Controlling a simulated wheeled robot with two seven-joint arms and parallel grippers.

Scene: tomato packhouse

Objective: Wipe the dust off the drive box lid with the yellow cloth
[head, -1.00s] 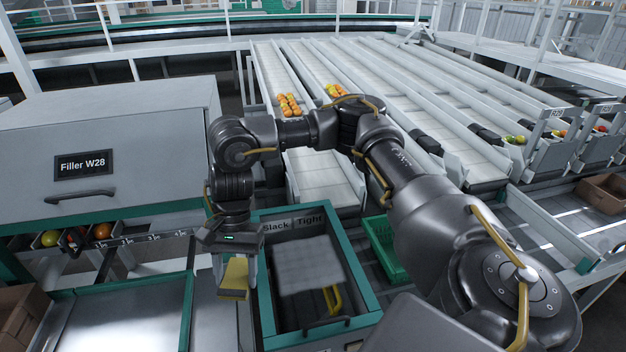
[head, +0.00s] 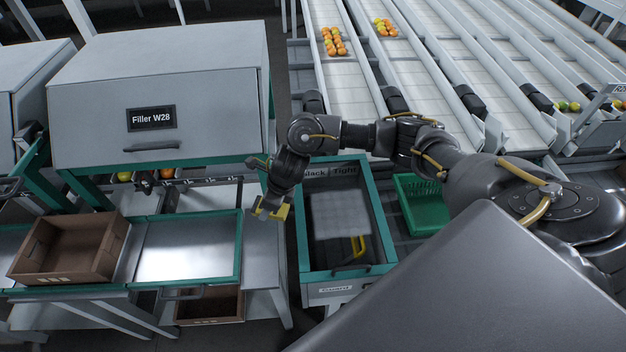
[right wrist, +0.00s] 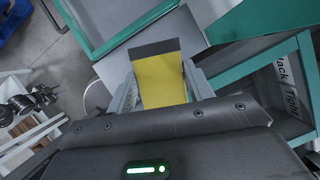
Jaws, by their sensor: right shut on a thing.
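The drive box (head: 384,222) has a green rim and "Slack" and "Tight" labels. It stands right of centre in the head view. A grey, hazy dust patch (head: 335,213) covers the middle of its dark lid, and a yellow handle-like part shows at its lower right. My right gripper (head: 270,210) is left of the box, apart from the lid, and points down. It is shut on the yellow cloth (head: 284,211). In the right wrist view the cloth (right wrist: 162,82) is between the fingers, with a dark grey band at its far end. My left gripper is out of view.
The Filler W28 cabinet (head: 200,80) stands at the back left. A green-rimmed metal tray (head: 190,281) and a brown crate (head: 118,236) lie left of the gripper. A green basket (head: 410,213) is right of the box. Conveyor lanes (head: 345,90) with tomatoes run behind.

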